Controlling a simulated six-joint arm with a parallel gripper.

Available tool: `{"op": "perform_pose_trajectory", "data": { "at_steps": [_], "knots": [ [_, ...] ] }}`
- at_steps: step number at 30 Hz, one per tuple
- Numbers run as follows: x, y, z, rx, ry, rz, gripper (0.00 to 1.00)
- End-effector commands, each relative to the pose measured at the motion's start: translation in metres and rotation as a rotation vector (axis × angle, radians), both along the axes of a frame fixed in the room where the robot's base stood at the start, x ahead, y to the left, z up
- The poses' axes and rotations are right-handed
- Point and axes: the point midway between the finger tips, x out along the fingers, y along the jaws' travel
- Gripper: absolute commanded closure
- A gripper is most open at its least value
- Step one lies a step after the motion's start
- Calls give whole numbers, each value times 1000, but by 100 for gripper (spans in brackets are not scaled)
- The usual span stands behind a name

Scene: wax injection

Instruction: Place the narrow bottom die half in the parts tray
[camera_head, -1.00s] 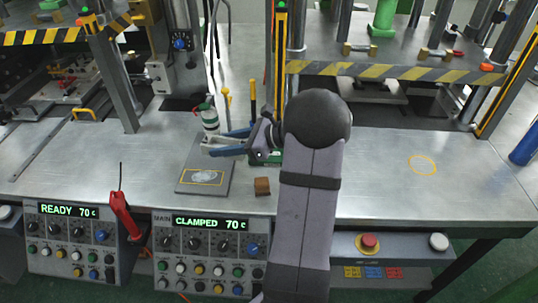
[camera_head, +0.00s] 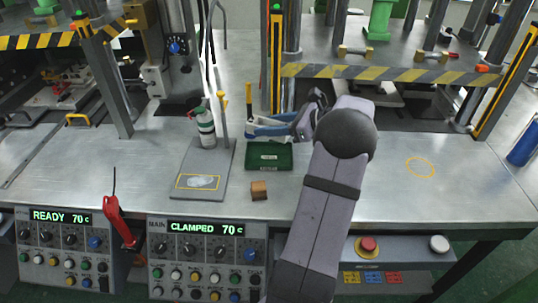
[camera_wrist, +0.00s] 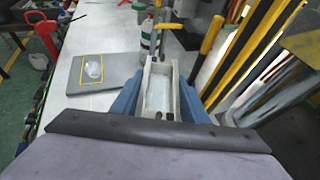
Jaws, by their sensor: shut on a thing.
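My gripper (camera_head: 258,127) has blue fingers and is shut on the narrow bottom die half, a grey metal channel-shaped piece. The die half (camera_wrist: 161,94) shows between both fingers in the wrist view, with raised side walls and a shiny floor. In the head view it is small and mostly hidden by the fingers. The green parts tray (camera_head: 269,160) lies on the steel bench just in front of and below the gripper. I do not see the tray in the wrist view.
A grey plate (camera_head: 188,165) with a yellow outline and pale patch lies left of the tray. A white-green bottle (camera_head: 205,128) and yellow-handled tools stand behind it. A brown block (camera_head: 259,190) sits in front. The bench on the right is clear around a yellow circle (camera_head: 420,167).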

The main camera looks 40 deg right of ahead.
Motion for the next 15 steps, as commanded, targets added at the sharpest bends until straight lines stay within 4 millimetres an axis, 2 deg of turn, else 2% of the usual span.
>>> {"op": "perform_pose_trajectory", "data": {
  "at_steps": [9,15],
  "knots": [
    [0,0,-44,5,0,-1,95],
    [0,0,-56,2,-1,0,95]
  ]
}}
